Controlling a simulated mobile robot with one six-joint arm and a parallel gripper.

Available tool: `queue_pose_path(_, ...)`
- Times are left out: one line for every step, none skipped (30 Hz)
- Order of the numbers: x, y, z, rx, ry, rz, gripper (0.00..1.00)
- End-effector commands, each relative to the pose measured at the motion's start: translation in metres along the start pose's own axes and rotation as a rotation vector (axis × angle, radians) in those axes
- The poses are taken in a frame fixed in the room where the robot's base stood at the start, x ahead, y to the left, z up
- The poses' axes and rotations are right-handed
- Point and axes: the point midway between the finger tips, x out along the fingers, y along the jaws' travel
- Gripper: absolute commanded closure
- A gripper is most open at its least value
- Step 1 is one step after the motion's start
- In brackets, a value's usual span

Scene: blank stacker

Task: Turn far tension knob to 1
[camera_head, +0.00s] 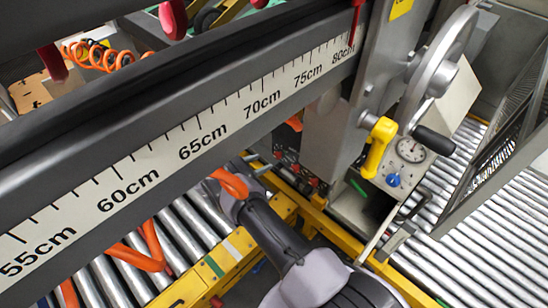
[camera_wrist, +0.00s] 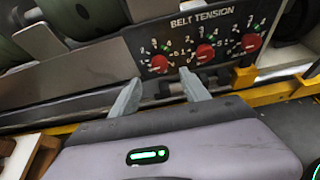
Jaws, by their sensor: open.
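The belt tension panel (camera_wrist: 230,28) in the wrist view carries three red knobs in a row, each with a numbered dial. The left knob (camera_wrist: 159,63) appears to be the far one and lies just ahead of the gap between my fingertips. The middle knob (camera_wrist: 204,52) and right knob (camera_wrist: 250,42) sit to its right. My gripper (camera_wrist: 160,76) is open and empty, its fingers spread below the left knob. Its exact distance from the knob is unclear, as is the knob's setting. In the head view the knobs are small and partly hidden beside the post.
A grey beam with a centimetre scale (camera_head: 190,142) crosses above my arm in the head view. An orange hose (camera_head: 152,250) hangs near it. A yellow rail (camera_wrist: 275,94) runs below the panel. A handwheel (camera_head: 440,65) and a yellow handle (camera_head: 378,147) stand right.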

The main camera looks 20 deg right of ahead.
Motion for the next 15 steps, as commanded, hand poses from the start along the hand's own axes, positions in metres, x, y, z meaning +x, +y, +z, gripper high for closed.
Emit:
queue_pose_path(0.018,-0.001,-0.005,0.001,0.0,-0.002,0.46)
queue_pose_path(0.027,-0.001,-0.005,0.002,0.0,-0.003,0.46)
queue_pose_path(0.039,-0.001,-0.005,0.002,0.0,-0.003,0.46)
queue_pose_path(0.047,-0.001,-0.005,0.003,0.0,-0.002,0.46)
queue_pose_path(0.054,-0.001,-0.005,0.002,0.0,-0.002,0.46)
queue_pose_path(0.063,-0.001,-0.004,0.002,0.0,-0.002,0.46)
queue_pose_path(0.069,-0.001,-0.004,0.001,0.0,-0.001,0.46)
queue_pose_path(0.074,0.0,-0.004,0.001,0.0,0.0,0.46)
queue_pose_path(0.08,0.0,-0.004,0.002,0.0,0.0,0.46)
queue_pose_path(0.084,-0.001,-0.004,0.001,0.0,-0.001,0.46)
queue_pose_path(0.087,0.0,-0.003,0.0,0.0,0.0,0.46)
queue_pose_path(0.09,0.0,-0.003,0.0,0.0,0.0,0.46)
queue_pose_path(0.092,0.0,-0.002,0.0,0.0,0.001,0.46)
queue_pose_path(0.093,0.0,-0.002,0.0,0.0,0.001,0.46)
queue_pose_path(0.095,0.0,-0.002,0.0,0.0,0.001,0.46)
